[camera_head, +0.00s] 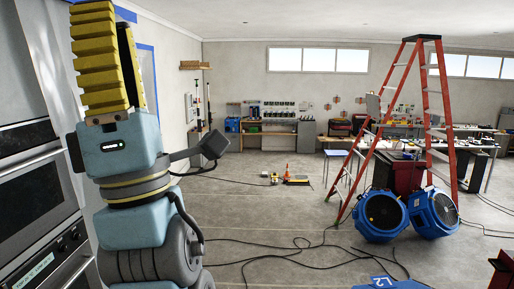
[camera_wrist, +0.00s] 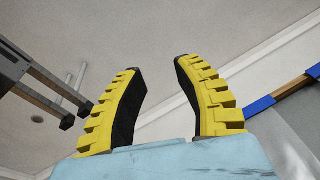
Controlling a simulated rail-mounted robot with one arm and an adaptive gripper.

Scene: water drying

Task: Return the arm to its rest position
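My gripper (camera_head: 108,18) is at the upper left of the head view, on my blue-grey arm, which stands upright with the fingers pointing at the ceiling. In the wrist view my gripper (camera_wrist: 157,64) shows two yellow ribbed fingers with dark inner pads. The fingers are apart with a clear gap between them, and nothing is held. The lower arm runs out of the head view at the bottom.
Wall ovens (camera_head: 42,185) stand close on the left, near my arm. A red stepladder (camera_head: 440,110) and blue fans (camera_head: 381,214) stand on the right. Black cables (camera_head: 300,250) cross the floor. An orange cone (camera_head: 287,172) stands farther back. The middle floor is mostly open.

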